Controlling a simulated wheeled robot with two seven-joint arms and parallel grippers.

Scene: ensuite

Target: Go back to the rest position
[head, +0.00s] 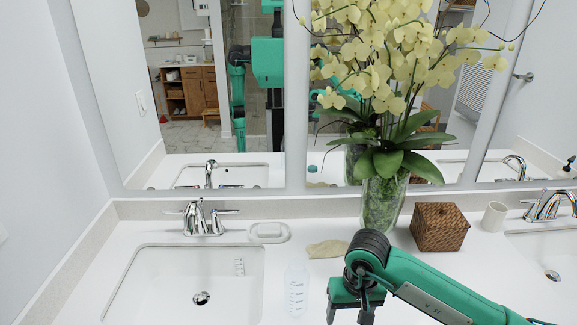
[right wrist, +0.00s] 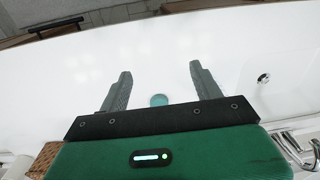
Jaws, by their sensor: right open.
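My right arm comes in from the right in the head view and bends down over the counter. My right gripper (head: 347,302) is low in that view, with its fingertips hidden or cut off at the bottom edge. In the right wrist view the right gripper (right wrist: 160,69) is open, with two grey fingers wide apart and nothing held between them. A small round teal thing (right wrist: 158,100) shows beyond the gripper, between the finger bases; I cannot tell what it is. My left gripper is not in view.
A clear bottle (head: 297,290) stands on the counter left of my right gripper, beside the left sink (head: 150,285). A tan cloth (head: 327,249), glass flower vase (head: 383,205), woven box (head: 439,227) and cup (head: 494,217) stand behind. A mirror backs the counter.

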